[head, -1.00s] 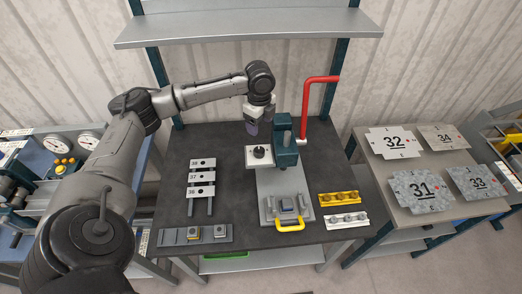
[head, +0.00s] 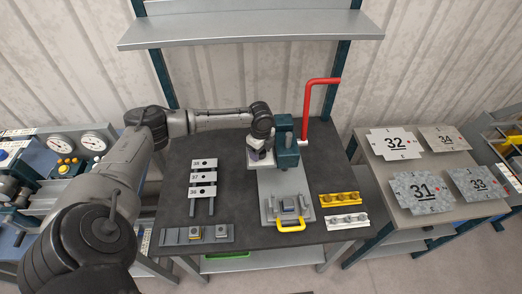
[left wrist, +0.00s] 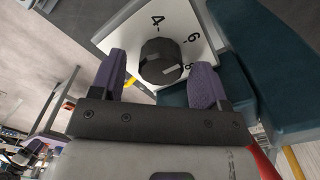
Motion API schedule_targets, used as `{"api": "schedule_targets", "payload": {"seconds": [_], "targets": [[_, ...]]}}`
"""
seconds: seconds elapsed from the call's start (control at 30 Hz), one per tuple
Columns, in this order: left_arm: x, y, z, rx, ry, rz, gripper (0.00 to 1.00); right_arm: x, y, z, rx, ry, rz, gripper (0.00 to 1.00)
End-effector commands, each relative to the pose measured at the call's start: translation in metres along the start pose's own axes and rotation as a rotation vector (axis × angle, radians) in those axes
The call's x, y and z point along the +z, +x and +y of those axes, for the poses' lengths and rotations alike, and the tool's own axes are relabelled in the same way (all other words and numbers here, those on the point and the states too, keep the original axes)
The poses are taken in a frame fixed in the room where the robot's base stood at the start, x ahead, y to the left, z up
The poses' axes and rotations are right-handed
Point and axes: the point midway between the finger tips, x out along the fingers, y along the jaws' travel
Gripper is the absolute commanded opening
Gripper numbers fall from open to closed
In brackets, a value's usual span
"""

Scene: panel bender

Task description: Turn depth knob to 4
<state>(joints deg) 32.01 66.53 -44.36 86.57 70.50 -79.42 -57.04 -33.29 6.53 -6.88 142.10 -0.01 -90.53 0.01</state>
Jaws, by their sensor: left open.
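The depth knob (left wrist: 163,62) is a dark, faceted round knob on a white dial plate (left wrist: 192,22) in the left wrist view. Contact with the knob is not clear. In the head view the left gripper (head: 260,157) is over the dial plate (head: 253,164) and hides the knob. My right gripper is not in view.
The teal bender body (head: 287,150) stands close to the right of the gripper, with a red lever (head: 308,105) behind it. A yellow handle (head: 291,225) is at the bench front. Numbered strips (head: 203,178) lie to the left. A grey shelf (head: 250,30) hangs above.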

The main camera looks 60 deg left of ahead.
Motion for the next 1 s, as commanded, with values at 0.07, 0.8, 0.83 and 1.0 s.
{"api": "schedule_targets", "payload": {"seconds": [0.07,0.8,0.83,1.0], "targets": [[-0.0004,0.0038,0.0002,0.000,0.001,0.000,0.69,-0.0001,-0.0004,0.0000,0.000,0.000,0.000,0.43],[-0.0004,0.0065,0.0000,-0.001,0.001,0.001,0.34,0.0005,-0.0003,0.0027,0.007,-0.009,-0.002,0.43],[-0.0004,0.0065,0.0000,-0.001,0.001,0.001,0.31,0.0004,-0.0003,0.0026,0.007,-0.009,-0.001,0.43],[-0.0004,0.0063,0.0000,0.000,0.001,0.001,0.20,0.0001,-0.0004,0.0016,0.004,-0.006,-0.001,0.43]]}}
